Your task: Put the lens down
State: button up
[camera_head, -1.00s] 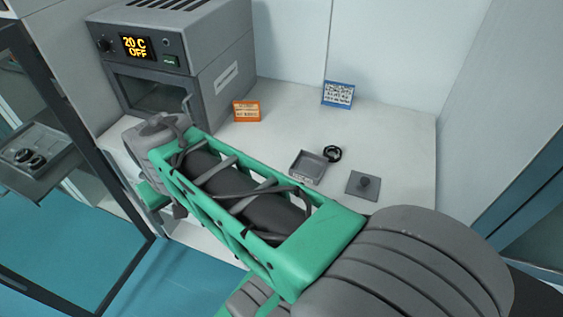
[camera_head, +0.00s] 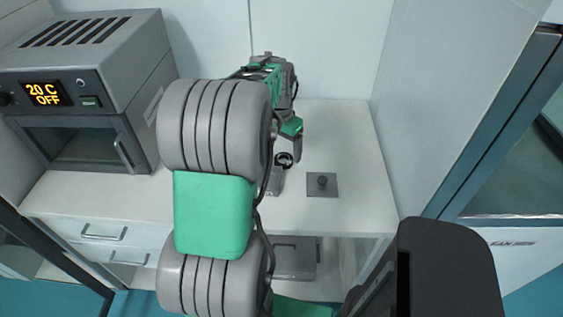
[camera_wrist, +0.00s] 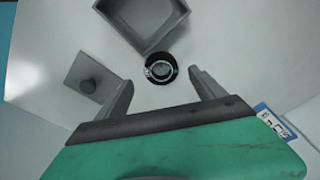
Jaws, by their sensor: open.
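The lens, a round glass in a black ring (camera_wrist: 160,67), rests on the white tabletop just outside a corner of a grey open tray (camera_wrist: 118,6). In the head view the lens (camera_head: 284,160) shows just below my gripper (camera_head: 293,145). In the wrist view my gripper (camera_wrist: 160,77) is open, with one finger on each side of the lens and visible gaps between. Neither finger appears to touch it. How high the fingertips are above the table is hard to tell.
A grey square plate with a knob (camera_head: 322,185) lies to the right of the tray in the head view. A grey oven (camera_head: 85,90) stands at the left. A blue-and-white label card (camera_wrist: 277,122) is near my gripper.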

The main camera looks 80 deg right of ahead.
aim_at(284, 159)
jog(key=f, duration=0.3)
jog(key=shift+d+f, duration=0.25)
jog(key=shift+f, duration=0.15)
jog(key=c, duration=1.7)
jog(key=shift+o, duration=0.2)
jog(key=shift+r, duration=0.6)
jog(key=s+a+r+b, duration=0.3)
jog(key=s+a+r, duration=0.2)
jog(key=a+r, duration=0.75)
jog(key=w+d+f+n, duration=0.2)
jog(key=w+f+n, duration=0.1)
jog(key=w+n, duration=0.5)
jog(key=w+a+f+n+t+p, duration=0.15)
jog(key=w+a, duration=0.25)
jog(key=w, duration=0.5)
jog(key=w+a+n, duration=0.3)
jog(key=w+a, duration=0.1)
jog(key=w, duration=0.5)
jog(key=w+a+n, duration=0.3)
jog(key=w+a, duration=0.1)
jog(key=a, duration=0.5)
jog(key=w+a+f+n, duration=0.1)
jog(key=w+a+n, duration=0.2)
jog(key=a, duration=0.7)
jog(key=w+a+f+n+y, duration=0.1)
jog(key=w+a+n, duration=0.3)
jog(key=a, duration=0.6)
jog(key=shift+w, duration=0.6)
